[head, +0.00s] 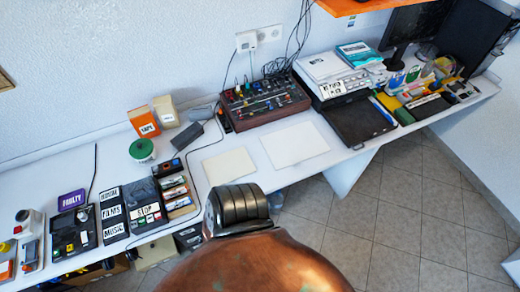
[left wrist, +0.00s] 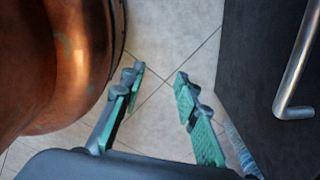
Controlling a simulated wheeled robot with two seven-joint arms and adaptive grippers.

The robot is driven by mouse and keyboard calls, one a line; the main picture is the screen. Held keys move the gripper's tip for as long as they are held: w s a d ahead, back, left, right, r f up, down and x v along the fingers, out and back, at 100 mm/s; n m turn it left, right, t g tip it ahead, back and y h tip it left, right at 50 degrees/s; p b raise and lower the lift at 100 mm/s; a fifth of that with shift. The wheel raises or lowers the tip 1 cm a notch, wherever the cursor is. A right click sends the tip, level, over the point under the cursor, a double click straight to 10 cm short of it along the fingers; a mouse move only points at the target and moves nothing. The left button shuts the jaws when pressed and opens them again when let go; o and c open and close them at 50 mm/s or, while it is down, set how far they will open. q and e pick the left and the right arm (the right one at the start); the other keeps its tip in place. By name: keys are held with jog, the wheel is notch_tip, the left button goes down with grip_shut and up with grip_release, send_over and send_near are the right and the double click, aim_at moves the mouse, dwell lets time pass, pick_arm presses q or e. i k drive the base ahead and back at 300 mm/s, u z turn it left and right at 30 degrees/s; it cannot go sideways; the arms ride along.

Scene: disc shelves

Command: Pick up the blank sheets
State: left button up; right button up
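A white blank sheet (head: 295,145) lies flat on the white desk, in the middle of the head view. A smaller cream sheet (head: 229,166) lies to its left, nearer to me. Whether either is a single sheet or a stack I cannot tell. My left gripper (left wrist: 160,76) shows only in the left wrist view. Its two green-padded fingers are apart with nothing between them, above the tiled floor and away from the sheets. My right gripper is in neither view.
The desk (head: 340,152) has a mixer (head: 263,102) behind the sheets and a black tray (head: 358,120) to their right. Labelled boxes (head: 150,205) stand at left. In the left wrist view a dark panel with a metal handle (left wrist: 297,70) is right of the gripper.

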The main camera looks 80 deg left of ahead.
aim_at(291, 145)
jog(key=k, duration=0.45)
jog(key=u, duration=2.5)
jog(key=i, duration=0.1)
jog(key=z, duration=0.4)
